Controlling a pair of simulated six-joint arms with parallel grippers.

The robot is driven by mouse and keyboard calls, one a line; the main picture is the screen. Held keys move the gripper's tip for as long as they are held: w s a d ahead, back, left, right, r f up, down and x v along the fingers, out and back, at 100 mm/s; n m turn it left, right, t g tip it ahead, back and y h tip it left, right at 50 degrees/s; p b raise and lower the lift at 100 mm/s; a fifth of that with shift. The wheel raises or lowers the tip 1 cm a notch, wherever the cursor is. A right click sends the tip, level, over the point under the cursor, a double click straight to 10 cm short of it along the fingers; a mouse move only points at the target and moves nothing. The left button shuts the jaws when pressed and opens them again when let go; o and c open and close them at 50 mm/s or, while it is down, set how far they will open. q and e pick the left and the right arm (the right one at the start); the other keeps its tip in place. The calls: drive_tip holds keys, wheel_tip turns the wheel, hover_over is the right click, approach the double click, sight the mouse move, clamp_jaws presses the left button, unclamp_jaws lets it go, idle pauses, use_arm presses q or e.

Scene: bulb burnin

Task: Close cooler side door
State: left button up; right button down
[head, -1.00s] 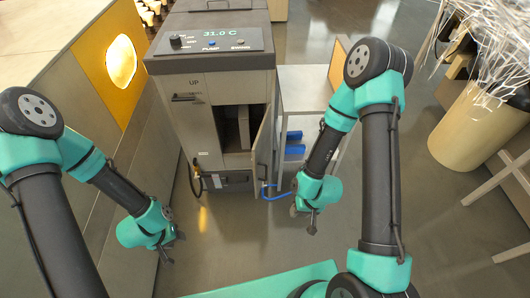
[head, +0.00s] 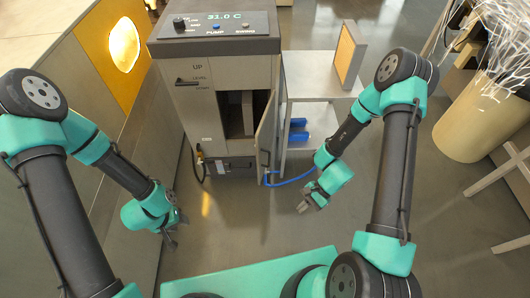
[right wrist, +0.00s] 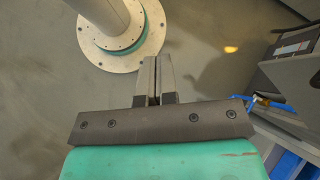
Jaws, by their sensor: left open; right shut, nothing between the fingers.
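The cooler (head: 220,50) is a grey cabinet with a display reading 31.0 C, at the top centre of the head view. Its side door (head: 265,130) is a narrow grey panel standing open at the right of a dark opening; a pale block (head: 236,112) shows inside. My right gripper (head: 305,207) is in front and to the right of the door, over the floor and apart from it. Its fingers (right wrist: 152,80) are shut and empty in the right wrist view. My left gripper (head: 171,242) is open and empty, low on the left, away from the cooler.
A blue hose (head: 290,180) runs near the door's foot. A bench (head: 120,120) lies left. Floor in front is open.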

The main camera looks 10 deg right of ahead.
sight(259, 151)
drive_tip(key=w+d+r+m+t+y, duration=0.1)
drive_tip(key=w+r+m+t+y, duration=0.2)
drive_tip(key=w+m+t, duration=0.2)
drive_tip(key=w+d+r+m+t+y, duration=0.2)
drive_tip(key=w+m+t, duration=0.4)
drive_tip(key=w, duration=0.5)
drive_tip(key=shift+d+r+y, duration=0.15)
drive_tip(key=shift+r+y, duration=0.35)
drive_tip(key=shift+y, duration=0.2)
drive_tip(key=x, duration=1.4)
drive_tip(key=shift+r, duration=0.2)
drive_tip(key=shift+w, duration=0.1)
